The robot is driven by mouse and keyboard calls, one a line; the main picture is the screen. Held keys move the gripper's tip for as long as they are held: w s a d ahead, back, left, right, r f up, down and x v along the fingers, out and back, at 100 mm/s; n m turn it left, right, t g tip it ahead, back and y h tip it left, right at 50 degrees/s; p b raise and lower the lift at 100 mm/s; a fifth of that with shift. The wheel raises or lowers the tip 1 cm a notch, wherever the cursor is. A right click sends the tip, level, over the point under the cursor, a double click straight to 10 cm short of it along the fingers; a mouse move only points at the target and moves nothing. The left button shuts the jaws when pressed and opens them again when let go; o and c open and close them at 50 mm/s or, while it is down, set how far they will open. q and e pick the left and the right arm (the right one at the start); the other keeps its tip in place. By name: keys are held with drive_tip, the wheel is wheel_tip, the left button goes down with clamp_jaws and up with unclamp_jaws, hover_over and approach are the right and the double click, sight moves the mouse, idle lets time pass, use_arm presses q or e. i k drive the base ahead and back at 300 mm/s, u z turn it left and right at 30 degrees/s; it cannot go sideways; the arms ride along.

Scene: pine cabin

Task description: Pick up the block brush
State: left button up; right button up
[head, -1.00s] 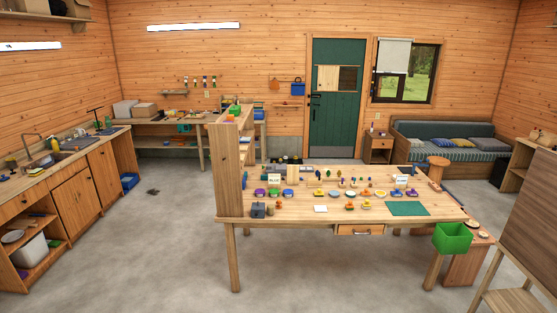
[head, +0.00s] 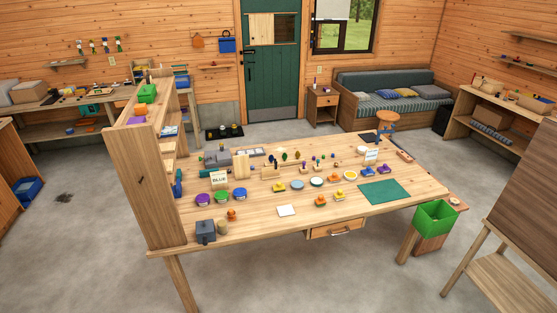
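I cannot make out a block brush for certain; many things here are too small to tell. The long wooden table (head: 258,231) ahead of me carries several small items. Small yellow, orange and purple pieces stand in loose rows across the table. Neither of my grippers is in view.
A tall wooden shelf (head: 147,190) stands at the table's left end. A green bin (head: 436,221) hangs at the right end, close to a brown easel board (head: 520,195). Grey floor (head: 80,250) lies open to the left.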

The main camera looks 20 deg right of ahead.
sight(320, 201)
drive_tip(key=i, duration=2.2)
drive_tip(key=z, duration=2.55)
